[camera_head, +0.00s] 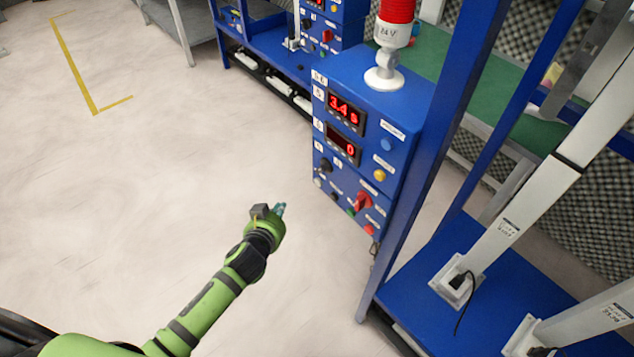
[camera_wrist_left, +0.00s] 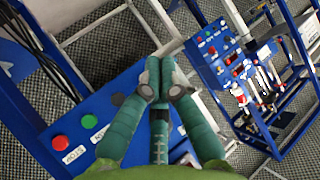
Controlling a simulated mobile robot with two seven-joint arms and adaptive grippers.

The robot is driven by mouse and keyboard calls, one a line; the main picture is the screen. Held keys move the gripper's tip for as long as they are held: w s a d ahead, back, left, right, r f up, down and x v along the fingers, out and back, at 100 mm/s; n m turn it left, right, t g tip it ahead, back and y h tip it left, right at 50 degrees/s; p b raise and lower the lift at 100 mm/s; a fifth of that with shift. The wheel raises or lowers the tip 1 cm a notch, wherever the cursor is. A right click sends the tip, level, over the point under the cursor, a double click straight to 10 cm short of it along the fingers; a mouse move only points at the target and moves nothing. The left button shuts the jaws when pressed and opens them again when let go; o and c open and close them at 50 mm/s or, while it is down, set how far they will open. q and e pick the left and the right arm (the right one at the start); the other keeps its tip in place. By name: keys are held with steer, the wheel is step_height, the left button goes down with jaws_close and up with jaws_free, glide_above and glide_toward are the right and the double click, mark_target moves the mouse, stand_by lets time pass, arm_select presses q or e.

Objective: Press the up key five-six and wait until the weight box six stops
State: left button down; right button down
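A blue control box (camera_head: 347,192) stands right of centre in the head view. It carries two red displays, the upper (camera_head: 345,108) reading about 3.4 s and the lower (camera_head: 342,146) reading 0. Several buttons and knobs sit on its face, including a blue button (camera_head: 386,145), a yellow button (camera_head: 379,175) and a red switch (camera_head: 362,202). Their labels are too small to read, so I cannot tell which is key five-six. I cannot identify weight box six. My left gripper (camera_head: 281,209) is left of the box, apart from it; its fingertips (camera_wrist_left: 162,78) are together and empty in the left wrist view.
A red beacon (camera_head: 397,12) stands on the box. A blue frame with white posts (camera_head: 500,235) is at the right. The floor at left is clear, with yellow tape (camera_head: 73,62). The wrist view shows a blue panel with a red stop button (camera_wrist_left: 60,142) and a green button (camera_wrist_left: 89,121).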

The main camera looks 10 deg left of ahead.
mark_target(318, 182)
arm_select(q)
steer(key=w+d+b, duration=0.3)
steer(key=w+d, duration=0.2)
steer(key=w, duration=0.2)
steer(key=shift+d, duration=0.25)
stand_by(1.4)
steer(key=shift+w+d, duration=0.25)
steer(key=shift+w, duration=0.05)
